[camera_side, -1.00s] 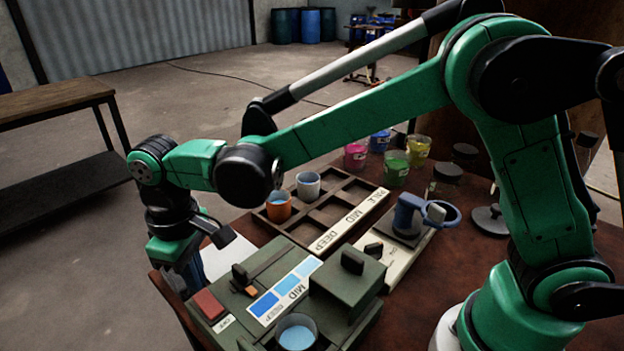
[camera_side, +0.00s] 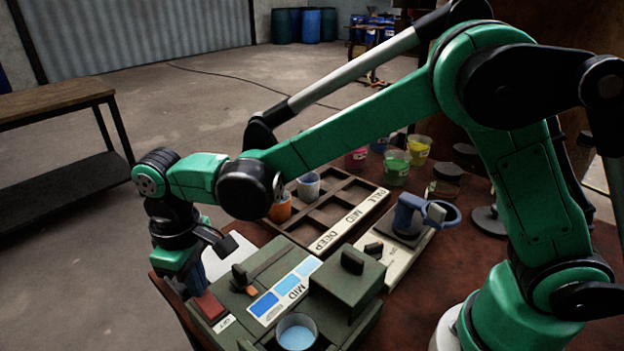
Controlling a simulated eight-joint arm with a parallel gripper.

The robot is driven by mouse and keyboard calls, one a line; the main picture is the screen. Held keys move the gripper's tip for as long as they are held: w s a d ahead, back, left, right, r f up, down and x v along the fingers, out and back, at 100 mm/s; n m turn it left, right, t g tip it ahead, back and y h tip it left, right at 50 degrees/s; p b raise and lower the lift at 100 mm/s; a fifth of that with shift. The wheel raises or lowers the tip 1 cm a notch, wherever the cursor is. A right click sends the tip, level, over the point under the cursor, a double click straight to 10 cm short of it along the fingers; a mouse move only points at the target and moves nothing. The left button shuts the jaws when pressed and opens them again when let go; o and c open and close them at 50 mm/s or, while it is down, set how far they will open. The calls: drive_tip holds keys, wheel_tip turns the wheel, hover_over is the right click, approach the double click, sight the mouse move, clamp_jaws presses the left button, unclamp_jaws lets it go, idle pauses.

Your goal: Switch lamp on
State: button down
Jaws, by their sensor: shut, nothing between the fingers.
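A green box (camera_side: 268,265) stands at the front of the table. A red switch block (camera_side: 208,306) sits on its left end, beside a small white label that seems to read "OFF". My gripper (camera_side: 178,285) is shut and empty, pointing down just left of the red switch block. Its fingertips are small and partly hidden, so I cannot tell if they touch the block or the box edge. I cannot make out a lit lamp on the box.
The box also carries a slider knob (camera_side: 239,275), a blue shade card (camera_side: 285,292) and a raised block with a black knob (camera_side: 352,261). A cup of blue liquid (camera_side: 296,333) stands in front. Behind are a compartment tray (camera_side: 336,238) and a blue mug (camera_side: 408,214).

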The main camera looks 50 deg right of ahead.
drive_tip(key=shift+f, duration=0.55)
drive_tip(key=shift+r, duration=3.55)
